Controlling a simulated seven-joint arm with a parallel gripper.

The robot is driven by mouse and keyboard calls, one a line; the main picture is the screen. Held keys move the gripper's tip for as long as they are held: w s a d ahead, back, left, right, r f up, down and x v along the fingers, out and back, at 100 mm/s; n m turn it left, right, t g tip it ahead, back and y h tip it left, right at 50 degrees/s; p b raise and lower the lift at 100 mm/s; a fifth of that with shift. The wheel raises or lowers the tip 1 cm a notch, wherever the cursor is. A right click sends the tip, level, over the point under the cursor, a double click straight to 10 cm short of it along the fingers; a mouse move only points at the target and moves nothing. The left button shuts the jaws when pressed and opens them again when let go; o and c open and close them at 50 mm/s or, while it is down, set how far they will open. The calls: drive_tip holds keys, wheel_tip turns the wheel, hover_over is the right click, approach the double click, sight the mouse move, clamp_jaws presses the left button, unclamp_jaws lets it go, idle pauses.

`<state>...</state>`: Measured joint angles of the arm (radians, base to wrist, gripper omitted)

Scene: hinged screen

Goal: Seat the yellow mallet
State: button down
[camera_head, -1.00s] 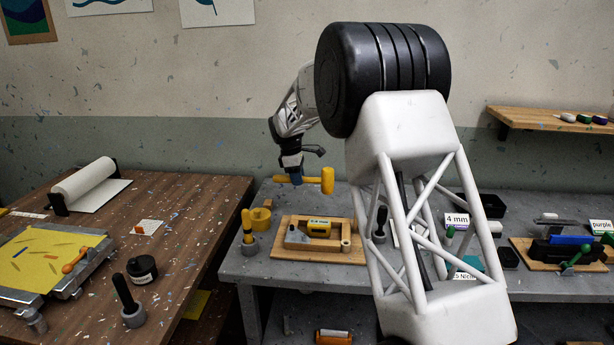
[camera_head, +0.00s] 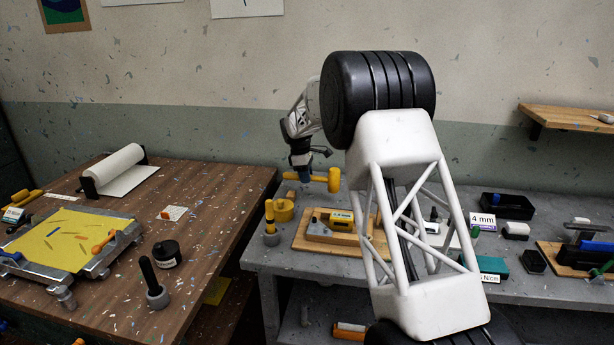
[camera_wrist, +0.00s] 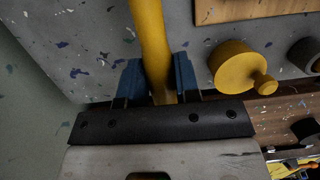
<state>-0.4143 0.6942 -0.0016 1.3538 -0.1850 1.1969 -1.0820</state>
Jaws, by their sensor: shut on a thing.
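The yellow mallet (camera_head: 334,179) has a thick head and hangs with its handle level, head to the right, above the back of the grey bench. My gripper (camera_head: 303,174) is shut on its handle. In the wrist view, the blue fingers of my gripper (camera_wrist: 158,82) stand on both sides of the yellow handle (camera_wrist: 150,40); the mallet's head is out of view there. A round yellow holder (camera_head: 284,212) stands on the bench's left part, below and left of my gripper. A round yellow piece with a stub (camera_wrist: 237,66) shows right of the fingers in the wrist view.
A grey cup with a yellow-handled tool (camera_head: 270,230) stands just in front of the yellow holder. The brown table (camera_head: 215,215) is at left. My arm hides part of the bench.

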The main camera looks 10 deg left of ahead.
idle(0.3)
hover_over(309, 202)
drive_tip(key=a, duration=0.1)
drive_tip(key=shift+f, duration=2.25)
drive_tip(key=shift+f, duration=0.7)
drive_tip(key=c, duration=0.8)
unclamp_jaws()
drive_tip(key=shift+o, duration=0.2)
drive_tip(key=shift+r, duration=0.1)
drive_tip(key=shift+a+r, duration=0.25)
drive_tip(key=shift+r, duration=1)
drive_tip(key=shift+a+r, duration=0.3)
drive_tip(key=shift+r, duration=0.95)
drive_tip(key=shift+a+r, duration=0.25)
drive_tip(key=shift+r, duration=1)
